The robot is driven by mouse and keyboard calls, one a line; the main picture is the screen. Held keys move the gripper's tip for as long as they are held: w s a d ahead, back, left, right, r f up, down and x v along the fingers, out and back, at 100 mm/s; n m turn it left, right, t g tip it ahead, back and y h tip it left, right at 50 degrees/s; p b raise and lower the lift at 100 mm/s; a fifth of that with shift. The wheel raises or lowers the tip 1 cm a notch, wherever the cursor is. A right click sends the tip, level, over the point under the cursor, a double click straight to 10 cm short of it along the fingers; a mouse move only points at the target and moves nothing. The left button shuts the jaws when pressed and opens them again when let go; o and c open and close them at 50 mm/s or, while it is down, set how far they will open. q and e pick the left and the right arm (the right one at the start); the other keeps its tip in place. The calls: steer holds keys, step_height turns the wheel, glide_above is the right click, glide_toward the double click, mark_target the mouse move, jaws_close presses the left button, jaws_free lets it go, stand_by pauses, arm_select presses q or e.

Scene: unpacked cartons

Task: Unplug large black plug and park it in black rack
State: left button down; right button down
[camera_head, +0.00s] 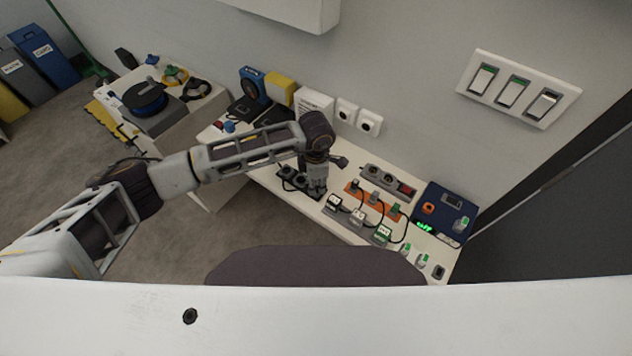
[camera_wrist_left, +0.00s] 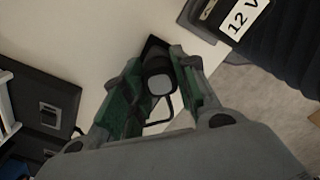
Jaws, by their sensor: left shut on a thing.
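My left gripper (camera_head: 317,190) points down over the table, beside a low black rack-like block (camera_head: 291,179) with round wells. In the left wrist view its green-lined fingers (camera_wrist_left: 160,90) are shut on a black plug (camera_wrist_left: 157,66) with a pale grey end face. A black cord curves beside the plug. The head view hides the plug behind the gripper. I cannot tell whether the plug is seated in something or free. My right gripper is not in view.
To the right are a grey socket strip (camera_head: 388,180), an orange strip (camera_head: 376,203) with corded plugs, and a dark blue box (camera_head: 446,208). White wall sockets (camera_head: 368,123) sit behind. A 12 V label (camera_wrist_left: 243,16) shows in the wrist view. A cable reel (camera_head: 146,98) stands far left.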

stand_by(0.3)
arm_select(q)
steer(key=c, duration=1)
jaws_free()
steer(key=shift+c, duration=0.2)
step_height(320, 180, up, 12)
